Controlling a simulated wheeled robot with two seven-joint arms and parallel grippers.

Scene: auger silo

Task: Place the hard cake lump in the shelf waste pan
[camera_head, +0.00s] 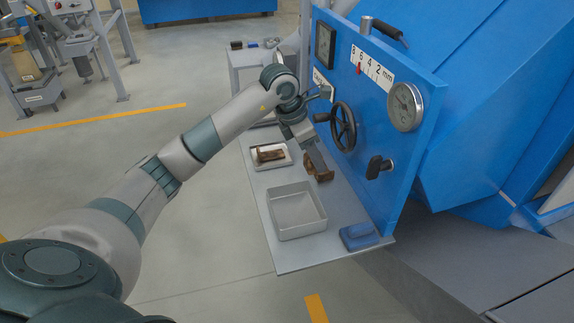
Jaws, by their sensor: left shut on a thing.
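My left arm reaches in from the left, and my left gripper (317,163) points down over the shelf (264,226) beside the blue panel. It is shut on a brown lump, the hard cake lump (322,175). The gripper hides part of the lump, and I cannot tell whether it touches the shelf. The grey, square, open pan (297,232), which looks like the shelf waste pan, stands just in front of the lump and looks empty. My right gripper is not in view.
A white tray (256,163) with a brown item (270,154) lies left of the gripper. A blue block (359,236) sits at the shelf's front right.

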